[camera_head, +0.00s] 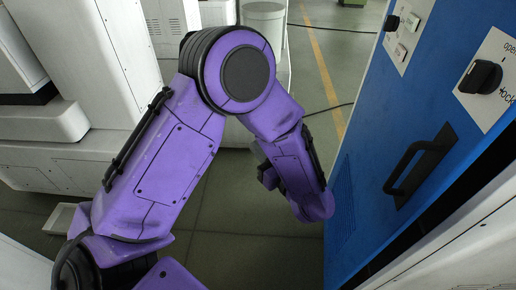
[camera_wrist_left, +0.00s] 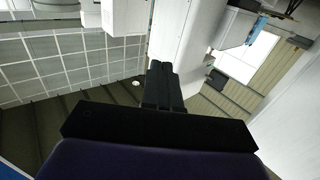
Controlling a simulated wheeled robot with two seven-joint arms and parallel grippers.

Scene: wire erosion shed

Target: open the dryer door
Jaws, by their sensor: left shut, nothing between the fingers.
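The blue dryer door (camera_head: 375,150) stands at the right of the head view, with a black bar handle (camera_head: 415,165) on a dark plate. Above the handle is a black knob (camera_head: 480,77) on a white plate marked open and lock. A dark gap runs along the door's lower right edge; I cannot tell whether the door is ajar. My left gripper (camera_head: 268,176) is left of the door, apart from the handle and partly hidden by my purple wrist. In the left wrist view its fingers (camera_wrist_left: 163,85) are shut and empty. My right gripper is out of view.
A smaller control plate (camera_head: 401,38) with a black knob is at the blue front's top left. White machines (camera_head: 85,60) stand at the left, and a pale bin (camera_head: 264,18) at the back. Grey floor (camera_head: 245,230) lies clear between my left arm and the blue front.

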